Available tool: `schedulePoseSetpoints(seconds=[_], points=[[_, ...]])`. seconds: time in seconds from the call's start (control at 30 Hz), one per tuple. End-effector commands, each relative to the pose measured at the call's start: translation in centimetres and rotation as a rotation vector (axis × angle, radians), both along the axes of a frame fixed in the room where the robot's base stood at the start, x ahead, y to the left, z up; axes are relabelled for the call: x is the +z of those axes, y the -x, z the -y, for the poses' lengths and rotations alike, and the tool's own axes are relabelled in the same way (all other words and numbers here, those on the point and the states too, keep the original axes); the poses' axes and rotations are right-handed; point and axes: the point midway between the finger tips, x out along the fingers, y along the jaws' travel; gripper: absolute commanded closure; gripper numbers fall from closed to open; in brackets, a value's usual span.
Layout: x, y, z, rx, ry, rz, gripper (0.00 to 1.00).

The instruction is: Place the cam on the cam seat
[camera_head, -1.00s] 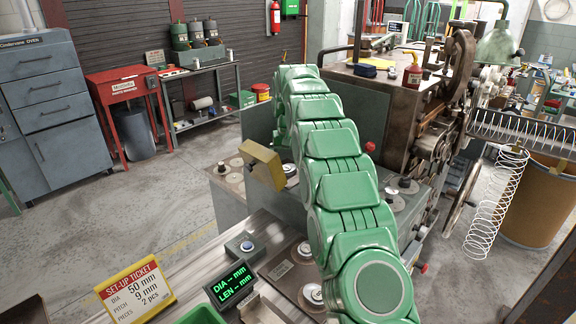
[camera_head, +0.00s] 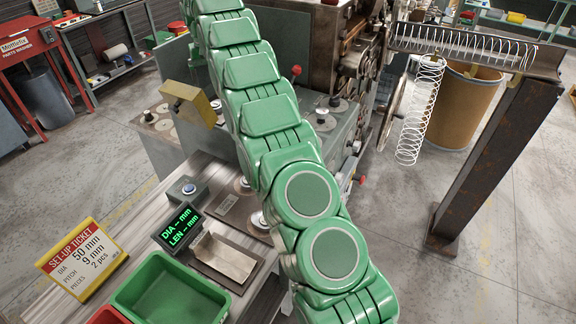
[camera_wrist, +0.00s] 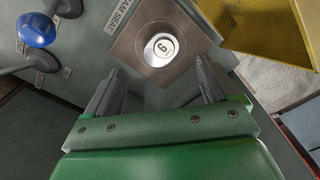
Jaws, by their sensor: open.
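In the wrist view, a round, silver-rimmed cam (camera_wrist: 160,47) marked with a single digit, 6 or 9, is on the brown square cam seat (camera_wrist: 128,50). A label reading "CAM SEAT" is beside it. I cannot tell from this angle whether the cam lies fully flat. My gripper (camera_wrist: 157,85) is open, its two dark fingers apart just below the cam in the picture, with nothing between the tips. In the head view my green arm hides the gripper and the seat.
A yellow block (camera_wrist: 265,25) stands close right of the seat; it also shows in the head view (camera_head: 188,100). A blue knob (camera_wrist: 36,30) is at left. A set-up ticket (camera_head: 82,258) reads 50 mm, pitch 9 mm, 2 pcs. A green bin (camera_head: 168,292) is in front.

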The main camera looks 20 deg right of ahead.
Motion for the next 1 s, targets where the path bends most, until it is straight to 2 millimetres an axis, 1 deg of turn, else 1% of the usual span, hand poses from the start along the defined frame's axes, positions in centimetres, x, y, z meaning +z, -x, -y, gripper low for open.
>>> schedulePoseSetpoints(seconds=[0.17, 0.37, 0.6, 0.77, 1.0], points=[[0.6, 0.8, 0.4, -0.002, 0.001, -0.006, 0.12], [2.6, 3.3, 1.7, -0.009, 0.000, -0.013, 0.12], [4.8, 7.3, 3.2, -0.017, 0.001, -0.028, 0.12], [5.8, 10.2, 4.2, -0.022, 0.002, -0.037, 0.12], [6.9, 15.1, 5.7, -0.030, 0.003, -0.053, 0.12]])
